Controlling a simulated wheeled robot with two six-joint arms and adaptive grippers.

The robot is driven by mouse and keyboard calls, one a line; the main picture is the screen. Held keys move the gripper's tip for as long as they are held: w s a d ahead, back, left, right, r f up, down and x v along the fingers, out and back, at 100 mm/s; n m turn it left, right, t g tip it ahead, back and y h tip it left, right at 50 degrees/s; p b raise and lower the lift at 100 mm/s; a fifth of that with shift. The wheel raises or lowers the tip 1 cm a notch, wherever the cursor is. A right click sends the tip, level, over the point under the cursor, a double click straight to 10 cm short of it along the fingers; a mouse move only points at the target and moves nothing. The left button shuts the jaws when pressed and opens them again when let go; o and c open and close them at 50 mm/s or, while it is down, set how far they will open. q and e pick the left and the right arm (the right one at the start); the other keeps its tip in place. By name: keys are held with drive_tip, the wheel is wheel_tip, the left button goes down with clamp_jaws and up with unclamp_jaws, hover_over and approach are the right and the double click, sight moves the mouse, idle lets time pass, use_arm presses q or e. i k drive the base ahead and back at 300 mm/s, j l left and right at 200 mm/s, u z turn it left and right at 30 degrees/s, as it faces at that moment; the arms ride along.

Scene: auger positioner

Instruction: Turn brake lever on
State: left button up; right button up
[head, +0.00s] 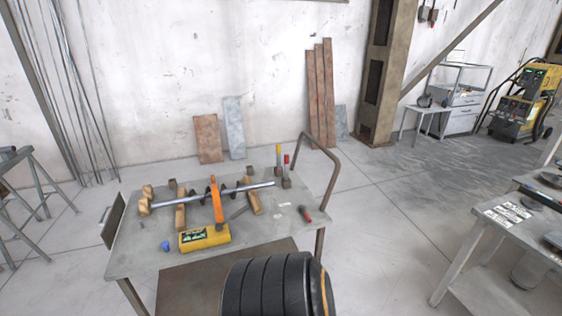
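A metal cart (140,250) stands in front of me. No part is clearly marked as the brake lever. A yellow box (204,238) with a dark label is at the front. Neither of my grippers is in view.
A bent tube handle (327,165) rises at the cart's right end. Another metal table (478,228) with papers stands at the right. A yellow machine (520,103) stands at the far right. Planks (320,95) lean on the back wall. Floor between the tables is clear.

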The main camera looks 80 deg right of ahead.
sight(301, 207)
drive_tip(key=z, duration=2.95)
